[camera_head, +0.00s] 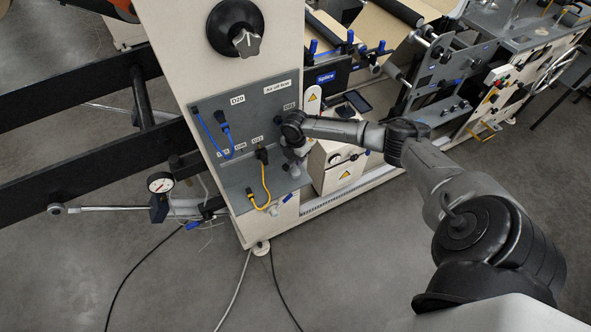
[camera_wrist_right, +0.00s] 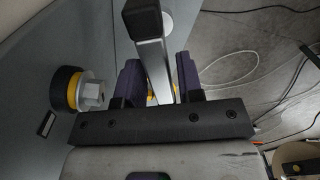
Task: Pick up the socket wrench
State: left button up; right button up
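My right gripper (camera_head: 297,150) is at the right part of the grey connector panel in the head view, small and partly hidden by its own wrist. In the right wrist view its two dark fingers (camera_wrist_right: 160,78) stand on either side of a silver bar with a black end (camera_wrist_right: 155,60), which looks like the socket wrench. The bar nearly fills the gap, but I cannot tell whether both fingers press on it. In the head view I cannot make the wrench out clearly. My left gripper is not in view.
The grey panel (camera_head: 235,112) carries a blue cable (camera_head: 211,134) and a yellow cable (camera_head: 266,184). A hex-ended fitting with a yellow ring (camera_wrist_right: 90,92) sticks out beside the gripper. A pressure gauge (camera_head: 160,182) is to the left. Loose cables cross the floor.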

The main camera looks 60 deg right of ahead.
jog(key=shift+f, duration=0.1)
grip_shut()
dwell(0.3)
